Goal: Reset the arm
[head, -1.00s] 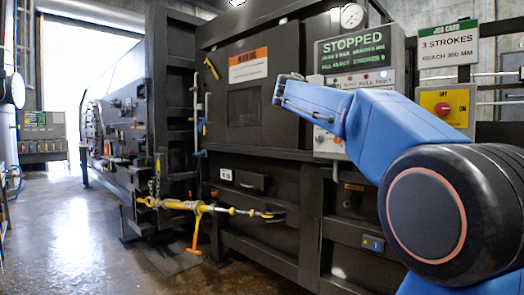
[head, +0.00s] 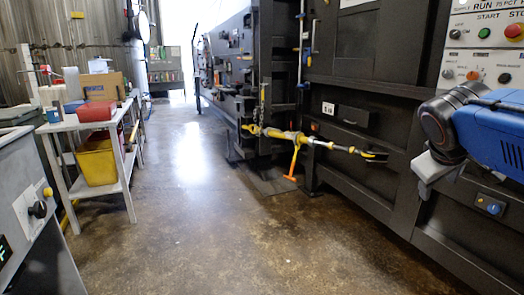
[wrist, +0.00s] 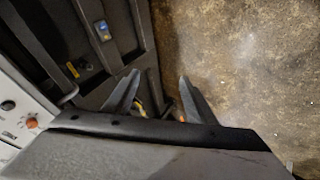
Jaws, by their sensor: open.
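My arm is blue and comes in from the right edge in the head view. My gripper (head: 432,178) hangs at its end in front of the dark compactor (head: 372,75), below the control panel (head: 482,50). In the wrist view, the two fingers of my gripper (wrist: 155,98) stand apart with nothing held between them. The wrist camera looks down past the compactor's front and the concrete floor (wrist: 245,65).
A yellow ratchet binder (head: 290,135) with an orange handle spans the compactor's front. A white table (head: 95,125) with boxes and a yellow bin (head: 97,162) stands at left, beside a grey console (head: 30,205). The floor between is clear.

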